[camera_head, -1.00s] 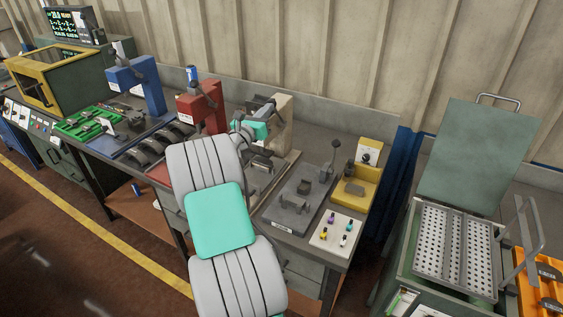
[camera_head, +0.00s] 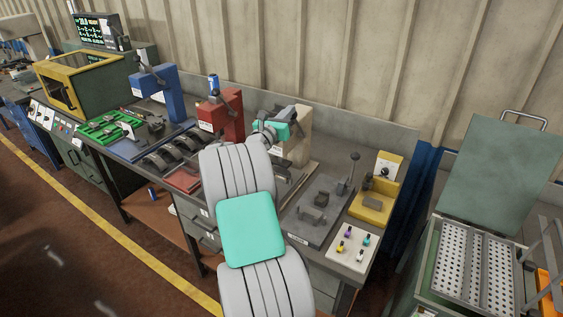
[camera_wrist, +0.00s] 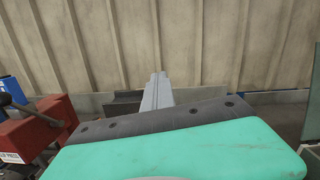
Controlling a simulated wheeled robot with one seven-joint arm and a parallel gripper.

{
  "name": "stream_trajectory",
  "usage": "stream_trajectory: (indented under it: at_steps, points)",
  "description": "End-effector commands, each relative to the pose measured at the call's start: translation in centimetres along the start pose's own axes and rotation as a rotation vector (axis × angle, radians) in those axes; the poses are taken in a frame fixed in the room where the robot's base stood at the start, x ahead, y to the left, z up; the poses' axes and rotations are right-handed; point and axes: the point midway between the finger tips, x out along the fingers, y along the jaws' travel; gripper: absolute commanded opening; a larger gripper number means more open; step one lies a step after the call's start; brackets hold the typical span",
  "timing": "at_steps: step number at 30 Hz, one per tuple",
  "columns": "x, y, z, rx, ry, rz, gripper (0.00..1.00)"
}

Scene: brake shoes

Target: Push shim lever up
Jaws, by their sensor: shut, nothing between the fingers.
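A cream press (camera_head: 300,148) stands on the bench, partly hidden behind my arm and the teal body of my gripper. A dark lever-like bar (camera_head: 268,114) shows beside its top; I cannot tell for sure that it is the shim lever. My gripper shows in the wrist view (camera_wrist: 158,82) with its grey fingers together and empty, pointing at the wall. In the head view its fingertips are hard to make out. My gripper is level with the top of the cream press; whether it touches the lever cannot be told.
A red press (camera_head: 222,118) with a dark lever stands left of my gripper, and a blue press (camera_head: 158,90) farther left. A grey plate fixture (camera_head: 318,212) with an upright lever and a yellow fixture (camera_head: 375,203) stand right. The wall (camera_head: 330,60) rises behind the bench.

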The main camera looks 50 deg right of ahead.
Motion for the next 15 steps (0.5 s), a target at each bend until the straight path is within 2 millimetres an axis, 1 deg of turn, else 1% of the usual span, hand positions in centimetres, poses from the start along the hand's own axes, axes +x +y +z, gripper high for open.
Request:
stream_trajectory:
  at_steps: [1,4,6,7,9,15]
  points:
    - [-0.6,0.1,-0.5,-0.004,0.005,0.003,0.00]
    - [-2.1,-0.1,-0.8,-0.003,0.003,0.000,0.00]
    - [-3.6,-0.3,-1.1,-0.003,0.001,-0.004,0.00]
    - [-3.8,-0.5,0.0,0.005,-0.005,-0.006,0.00]
    - [-4.6,-0.9,1.6,0.006,-0.004,-0.008,0.00]
    - [-6.8,-1.4,5.7,0.004,-0.003,-0.005,0.00]
